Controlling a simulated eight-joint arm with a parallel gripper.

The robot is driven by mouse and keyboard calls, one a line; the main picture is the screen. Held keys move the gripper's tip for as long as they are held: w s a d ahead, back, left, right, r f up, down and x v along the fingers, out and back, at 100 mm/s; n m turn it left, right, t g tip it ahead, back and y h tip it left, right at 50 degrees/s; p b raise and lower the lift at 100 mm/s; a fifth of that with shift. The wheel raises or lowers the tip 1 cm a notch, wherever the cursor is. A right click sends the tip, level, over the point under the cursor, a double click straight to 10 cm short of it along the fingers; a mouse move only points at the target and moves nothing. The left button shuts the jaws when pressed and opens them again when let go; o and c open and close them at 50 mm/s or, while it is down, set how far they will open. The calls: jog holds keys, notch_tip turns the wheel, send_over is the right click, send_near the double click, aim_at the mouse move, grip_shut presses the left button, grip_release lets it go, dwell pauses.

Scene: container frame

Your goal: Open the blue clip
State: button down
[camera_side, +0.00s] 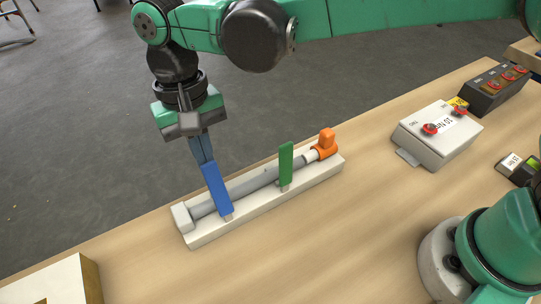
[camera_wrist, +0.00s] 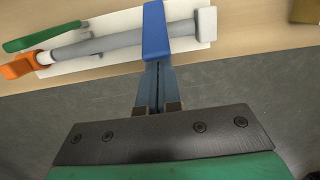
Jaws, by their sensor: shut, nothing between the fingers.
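The blue clip (camera_side: 217,190) crosses the grey tube (camera_side: 252,182) near the left end of the white base (camera_side: 262,210). It leans slightly to the left at its top. In the wrist view the blue clip (camera_wrist: 155,32) lies directly beyond my fingertips. My gripper (camera_side: 206,161) points down with its fingers shut and empty. Its tips are at the upper end of the blue clip, touching it or very close; the exact contact is hidden. In the wrist view my gripper (camera_wrist: 157,68) shows its two fingers pressed together.
A green clip (camera_side: 286,165) stands farther right on the base, beside an orange end piece (camera_side: 326,144). A grey box with red buttons (camera_side: 438,133) and a dark control box (camera_side: 495,90) stand at the right. A wooden box (camera_side: 55,283) is at the lower left. The front table is clear.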

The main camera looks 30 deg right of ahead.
aim_at(212, 174)
dwell(0.3)
jog(key=s+t, duration=0.1)
jog(key=s+r+t, duration=0.1)
jog(key=shift+t, duration=0.3)
jog(key=shift+s+r+t, duration=0.25)
jog(key=shift+s+t, duration=0.55)
jog(key=shift+t, duration=0.3)
